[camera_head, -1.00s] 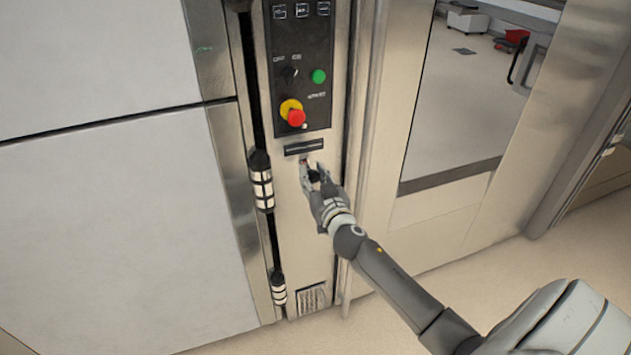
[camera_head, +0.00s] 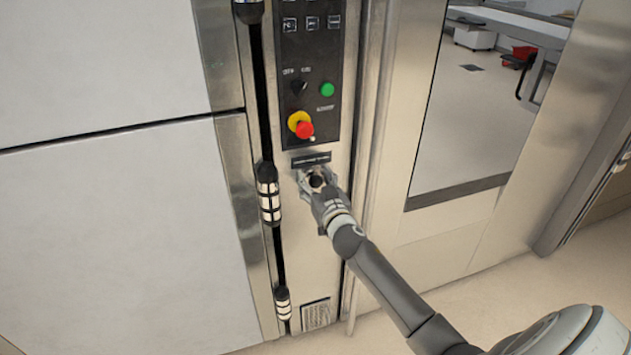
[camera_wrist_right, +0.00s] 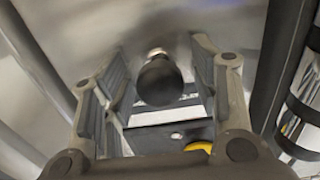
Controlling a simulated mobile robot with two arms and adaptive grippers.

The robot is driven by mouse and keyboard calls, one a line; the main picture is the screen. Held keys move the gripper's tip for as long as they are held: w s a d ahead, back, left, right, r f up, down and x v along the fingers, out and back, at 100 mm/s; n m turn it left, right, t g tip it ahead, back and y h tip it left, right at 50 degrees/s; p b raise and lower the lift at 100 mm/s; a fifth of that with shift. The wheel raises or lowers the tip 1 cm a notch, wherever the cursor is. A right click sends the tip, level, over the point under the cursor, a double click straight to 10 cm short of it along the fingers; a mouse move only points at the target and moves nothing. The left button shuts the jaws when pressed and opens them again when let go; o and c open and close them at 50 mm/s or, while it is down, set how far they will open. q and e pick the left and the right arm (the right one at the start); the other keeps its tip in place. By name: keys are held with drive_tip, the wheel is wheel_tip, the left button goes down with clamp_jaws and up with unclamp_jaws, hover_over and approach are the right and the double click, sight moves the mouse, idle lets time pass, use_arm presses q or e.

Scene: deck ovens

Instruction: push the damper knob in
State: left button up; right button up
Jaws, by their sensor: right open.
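The damper knob (camera_wrist_right: 160,80) is a round black knob on a short metal stem that stands out from the steel panel. In the right wrist view it sits between the two open fingers of my right gripper (camera_wrist_right: 160,90), with gaps on both sides. In the head view my right gripper (camera_head: 316,183) is at the panel just below the black label plate, and the dark knob (camera_head: 317,180) shows between its fingers. Whether any part of the gripper touches the knob cannot be told. My left gripper is not in view.
Above is the control panel (camera_head: 308,60) with a red-and-yellow emergency stop (camera_head: 303,126) and a green button (camera_head: 327,90). A dark vertical rod with ribbed fittings (camera_head: 268,193) runs left of the knob. A door with a glass window (camera_head: 480,120) is at the right.

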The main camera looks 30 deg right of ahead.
drive_tip(key=shift+s, duration=0.1)
drive_tip(key=v, duration=1.2)
idle(0.4)
drive_tip(key=s+a+f+n+g+y+p, duration=0.1)
drive_tip(key=s+a+f+g, duration=0.2)
drive_tip(key=f, duration=0.9)
drive_tip(key=s+f+n+g+y, duration=0.15)
drive_tip(key=s+f, duration=0.35)
drive_tip(key=f, duration=0.6)
drive_tip(key=s+a+f+g+p, duration=0.15)
drive_tip(key=s+f+g, duration=0.25)
drive_tip(key=f, duration=0.8)
drive_tip(key=s+a+f+n+g, duration=0.1)
drive_tip(key=s+a+f+g, duration=0.1)
drive_tip(key=s+f, duration=0.4)
drive_tip(key=s+a+f+g+y+p, duration=0.1)
drive_tip(key=s+a+f+g, duration=0.2)
drive_tip(key=s, duration=1.4)
drive_tip(key=s+a+f+n+g+y, duration=0.1)
drive_tip(key=s+a+f+g, duration=0.2)
drive_tip(key=s+f, duration=0.6)
drive_tip(key=shift+s+f+n+p, duration=0.2)
drive_tip(key=shift+s+n+p, duration=0.15)
drive_tip(key=shift+s, duration=0.9)
drive_tip(key=shift+a, duration=0.15)
